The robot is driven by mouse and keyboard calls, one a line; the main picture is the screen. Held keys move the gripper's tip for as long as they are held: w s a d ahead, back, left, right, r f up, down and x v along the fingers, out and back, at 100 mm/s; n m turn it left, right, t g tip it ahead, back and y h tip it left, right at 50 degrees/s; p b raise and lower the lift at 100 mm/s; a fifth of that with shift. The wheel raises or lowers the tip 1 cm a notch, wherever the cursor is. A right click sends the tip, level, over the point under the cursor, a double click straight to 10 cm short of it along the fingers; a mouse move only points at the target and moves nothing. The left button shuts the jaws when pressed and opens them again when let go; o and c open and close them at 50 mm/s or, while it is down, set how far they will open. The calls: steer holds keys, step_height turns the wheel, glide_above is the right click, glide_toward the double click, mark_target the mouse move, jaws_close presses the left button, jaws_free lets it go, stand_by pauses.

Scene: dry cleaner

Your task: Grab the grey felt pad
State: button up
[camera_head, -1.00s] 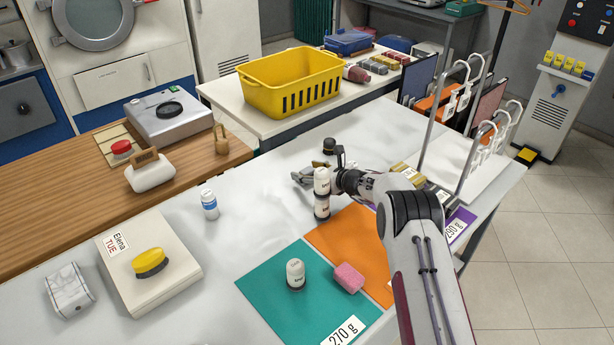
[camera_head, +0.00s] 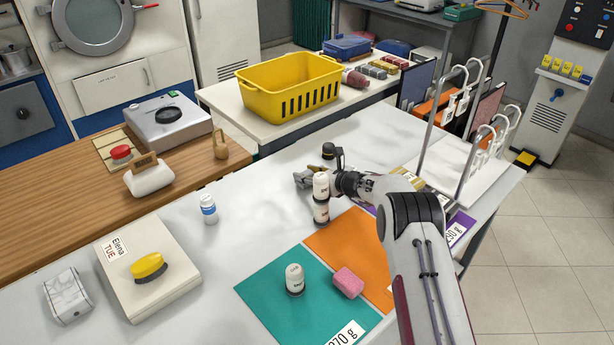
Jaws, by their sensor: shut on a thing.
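My gripper (camera_head: 325,178) is low over the far middle of the white table, just behind two stacked white bottles (camera_head: 321,188) that hide part of it. It is shut on a small grey piece (camera_head: 302,180) that shows at its left end and looks like the grey felt pad. The piece is small and partly hidden, so its outline and whether it touches the table are not clear.
A black-capped jar (camera_head: 328,150) stands behind the gripper. An orange mat (camera_head: 352,240) and a white rack (camera_head: 462,115) are to the right. The table's left middle is mostly clear.

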mark_target(307, 174)
step_height(307, 174, up, 17)
stand_by(0.6)
